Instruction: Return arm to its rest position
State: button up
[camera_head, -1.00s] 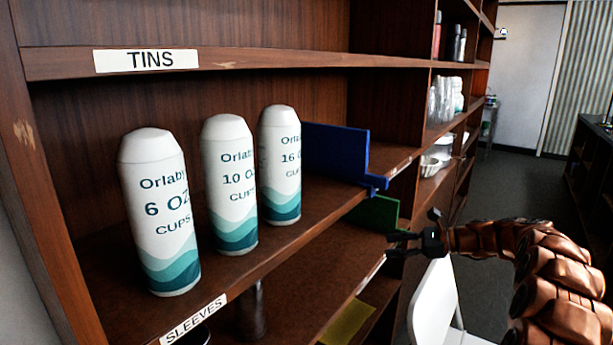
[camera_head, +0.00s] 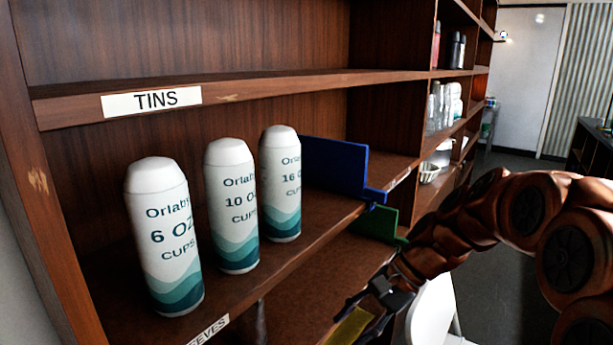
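My gripper (camera_head: 362,312) is at the lower middle of the head view, in front of the lower shelves. Its dark fingers point to the left and down and appear spread apart, with nothing seen between them. My copper-coloured arm (camera_head: 490,215) arches in from the right edge and bends down to the gripper. A yellow piece (camera_head: 350,328) on a lower shelf shows just behind the fingers; I cannot tell whether they touch it.
Three white cup sleeves, marked 6 oz (camera_head: 165,235), 10 oz (camera_head: 232,205) and 16 oz (camera_head: 281,183), stand upright on the shelf. Blue (camera_head: 335,166) and green (camera_head: 376,222) dividers jut toward the arm. A white chair (camera_head: 430,310) stands below. Open floor (camera_head: 505,260) lies right.

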jog(key=s+d+f+n+h+p, duration=0.1)
jog(key=s+d+n+h, duration=0.3)
jog(key=s, duration=0.8)
jog(key=s+d+f+n+h+p, duration=0.1)
jog(key=s+d+n+h, duration=0.3)
jog(key=s, duration=0.9)
jog(key=shift+s+d+f+n+g+p, duration=0.2)
jog(key=shift+s+d+n+g+p, duration=0.15)
jog(key=shift+d+p, duration=0.3)
